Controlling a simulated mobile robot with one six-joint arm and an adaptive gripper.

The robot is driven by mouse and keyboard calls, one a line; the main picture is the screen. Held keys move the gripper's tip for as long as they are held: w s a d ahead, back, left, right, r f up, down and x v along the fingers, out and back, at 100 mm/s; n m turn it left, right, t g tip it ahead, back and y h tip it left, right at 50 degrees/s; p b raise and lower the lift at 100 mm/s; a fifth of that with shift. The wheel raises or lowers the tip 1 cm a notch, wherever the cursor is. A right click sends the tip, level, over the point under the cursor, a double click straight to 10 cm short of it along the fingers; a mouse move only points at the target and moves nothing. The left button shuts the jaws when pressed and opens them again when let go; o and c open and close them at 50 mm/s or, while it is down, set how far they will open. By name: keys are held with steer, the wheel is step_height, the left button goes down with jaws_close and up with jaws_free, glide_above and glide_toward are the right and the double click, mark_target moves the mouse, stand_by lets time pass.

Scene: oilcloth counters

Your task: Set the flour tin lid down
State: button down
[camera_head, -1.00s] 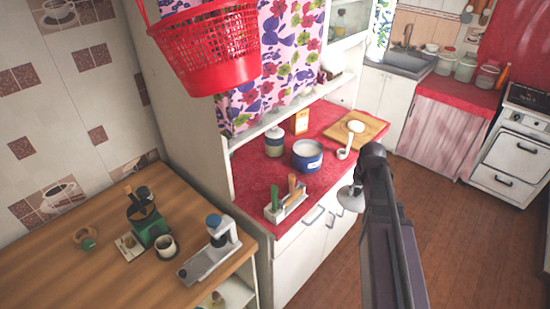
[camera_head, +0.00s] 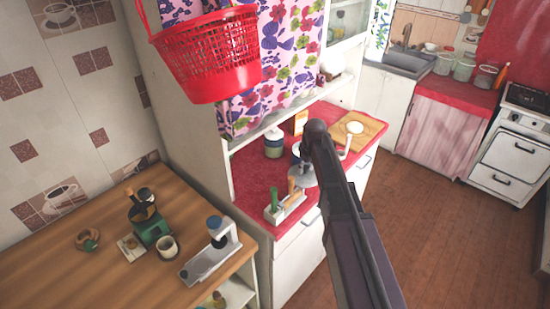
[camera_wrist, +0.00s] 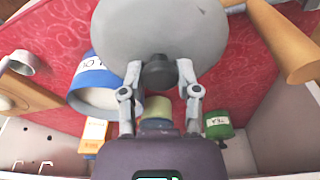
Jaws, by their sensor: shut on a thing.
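My gripper (camera_wrist: 158,88) is shut on the dark knob of the flour tin lid (camera_wrist: 165,28), a round grey disc. In the head view the lid (camera_head: 302,178) shows beside the end of my arm, above the red counter near the utensil holder. I cannot tell its exact height above the counter. The blue and white tin (camera_wrist: 90,82) stands close by on the counter, to the left of the lid in the wrist view. In the head view my arm hides most of this tin.
A utensil holder (camera_head: 285,208) with green and wooden handles stands at the counter's front left. A canister (camera_head: 274,143) and an orange box (camera_head: 300,121) stand behind. A wooden board (camera_head: 368,132) with a white ladle-like utensil (camera_head: 351,134) lies right. Some red counter (camera_head: 252,172) is bare at left.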

steer(key=w+a+r+n, duration=0.1)
steer(key=w+a+n, duration=0.1)
steer(key=a, duration=0.8)
steer(key=shift+w+a+n+p, duration=0.25)
steer(key=shift+w+n+p, duration=0.15)
steer(key=shift+n, duration=0.1)
steer(key=shift+f, duration=0.2)
step_height(320, 180, down, 6)
steer(key=b, duration=0.7)
steer(key=shift+f, duration=0.2)
steer(key=shift+f+b, duration=0.55)
steer(key=shift+f, duration=0.05)
steer(key=shift+c, duration=1.2)
jaws_free()
